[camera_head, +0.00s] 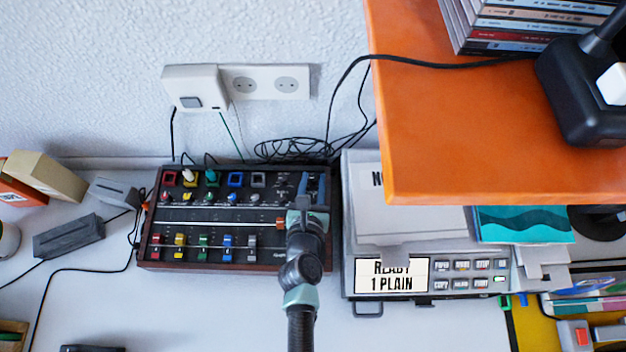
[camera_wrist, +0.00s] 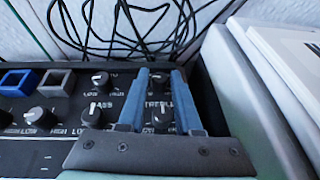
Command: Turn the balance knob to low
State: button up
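A dark mixer with a wooden frame (camera_head: 160,258) lies on the white desk in the head view. Its upper right corner carries small dark knobs with white pointers. The wrist view shows the words BASS and TREBLE, with LOW and HIGH beside knobs. I cannot read a balance label. My gripper (camera_head: 308,184) is over this corner and hides part of it. In the wrist view my gripper (camera_wrist: 159,72) has its two blue fingers apart. An upper right knob (camera_wrist: 159,77) shows between the fingertips; I cannot tell whether they touch it. Another upper knob (camera_wrist: 101,79) is left of the fingers.
A grey printer-like device (camera_head: 445,262) stands close to the right of the mixer. An orange shelf (camera_head: 480,130) overhangs at the upper right. Black cables (camera_head: 290,150) lie behind the mixer, below a wall socket (camera_head: 265,83). Free desk lies in front.

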grip_shut()
jog(key=shift+d+r+n+p, duration=0.1)
jog(key=shift+r+n+p, duration=0.25)
jog(key=shift+p, duration=0.8)
jog(key=shift+f+n+y+p, duration=0.1)
jog(key=shift+n+y+p, duration=0.25)
jog(key=shift+y+p, duration=0.4)
jog(key=shift+f, duration=0.2)
jog(key=shift+o, duration=0.8)
grip_release()
